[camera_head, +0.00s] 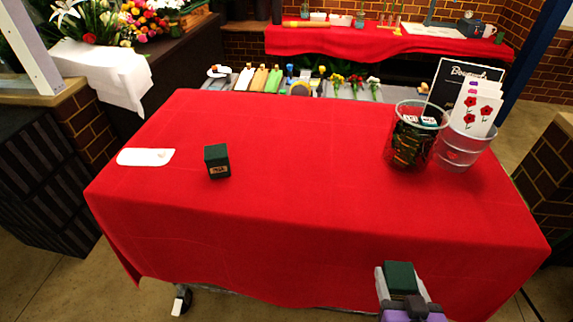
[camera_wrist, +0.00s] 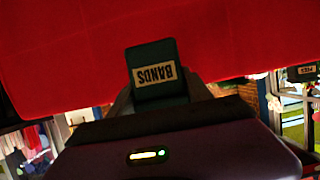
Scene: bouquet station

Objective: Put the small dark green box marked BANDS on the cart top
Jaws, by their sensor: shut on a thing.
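A small dark green box (camera_wrist: 152,58) with a pale label reading BANDS, upside down in the wrist view, is between the fingers of my gripper (camera_wrist: 160,92). In the head view, my gripper (camera_head: 401,284) is at the bottom right by the front edge of the red-covered cart top (camera_head: 290,200), shut on the box (camera_head: 399,275). Only the box's plain green top shows there. The wheeled cart is draped in red cloth. I cannot tell the box's exact height against the cloth.
Another dark green box (camera_head: 217,161) with an unclear label stands on the cart's left half, near a white card (camera_head: 146,157). The middle is clear.

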